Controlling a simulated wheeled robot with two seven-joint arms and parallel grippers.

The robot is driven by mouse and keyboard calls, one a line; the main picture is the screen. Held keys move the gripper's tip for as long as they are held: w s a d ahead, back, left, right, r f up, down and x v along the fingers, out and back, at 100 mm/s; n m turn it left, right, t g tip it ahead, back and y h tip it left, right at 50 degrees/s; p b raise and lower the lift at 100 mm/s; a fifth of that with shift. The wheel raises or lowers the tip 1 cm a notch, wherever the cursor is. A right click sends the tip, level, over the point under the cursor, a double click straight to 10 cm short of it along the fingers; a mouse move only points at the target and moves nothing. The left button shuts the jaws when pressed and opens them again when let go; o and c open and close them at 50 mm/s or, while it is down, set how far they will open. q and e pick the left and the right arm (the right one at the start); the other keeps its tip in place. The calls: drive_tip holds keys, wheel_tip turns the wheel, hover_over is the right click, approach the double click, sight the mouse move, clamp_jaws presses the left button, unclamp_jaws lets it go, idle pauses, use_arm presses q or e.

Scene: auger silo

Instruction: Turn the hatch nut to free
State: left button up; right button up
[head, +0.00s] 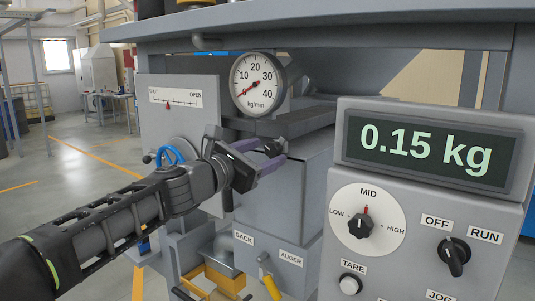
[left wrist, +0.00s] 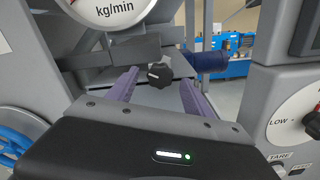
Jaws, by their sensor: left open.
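The hatch nut (left wrist: 159,74) looks like a small black lobed knob on a grey hatch plate under the gauge. In the left wrist view it shows in the gap between the purple fingertips, with space on both sides. My left gripper (head: 277,152) is open in front of the hatch, its fingers pointing toward the nut; the left wrist view shows it too (left wrist: 159,80). In the head view the nut is a dark shape partly hidden by the fingers. I cannot tell how far the fingertips reach past it. My right gripper is not in view.
The kg/min gauge (head: 257,84) hangs just above my gripper, its needle near zero. A control box (head: 430,150) reading 0.15 kg stands close on the right. A SHUT–OPEN scale (head: 175,98) and a blue handwheel (left wrist: 14,145) are on the left. The sack and auger labels sit below.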

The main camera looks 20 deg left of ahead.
use_arm(q)
drive_tip(key=v, duration=0.6)
drive_tip(key=shift+b, duration=0.3)
